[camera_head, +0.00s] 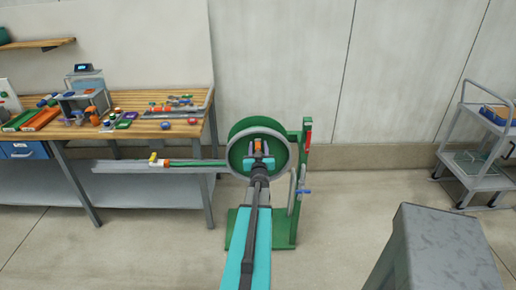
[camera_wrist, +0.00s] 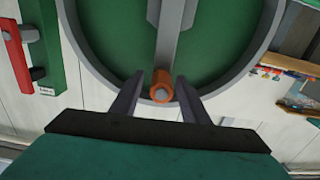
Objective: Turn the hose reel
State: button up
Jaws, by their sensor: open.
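The hose reel (camera_head: 240,133) is a green drum with a grey rim on a green stand (camera_head: 285,226); its green face (camera_wrist: 115,30) and rim fill the upper wrist view. A grey crank arm (camera_wrist: 169,35) runs across the face to an orange handle (camera_wrist: 161,82), which also shows in the head view (camera_head: 257,145). My gripper (camera_head: 259,161) is in front of the reel. In the wrist view its two dark fingers (camera_wrist: 160,78) are apart, one on each side of the handle, with gaps visible. A green hose (camera_head: 198,163) runs left from the reel.
The hose's orange-and-yellow end (camera_head: 157,161) lies by a grey rail (camera_head: 120,167) in front of a wooden workbench (camera_head: 146,132) with tools. A grey box-shaped post (camera_head: 440,245) stands front right. A cart (camera_head: 478,150) stands far right. Floor between is clear.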

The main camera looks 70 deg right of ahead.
grip_shut()
jog(key=shift+a+f, duration=0.1)
jog(key=shift+b, duration=0.45)
jog(key=shift+w+n, duration=0.1)
jog(key=shift+n, duration=0.2)
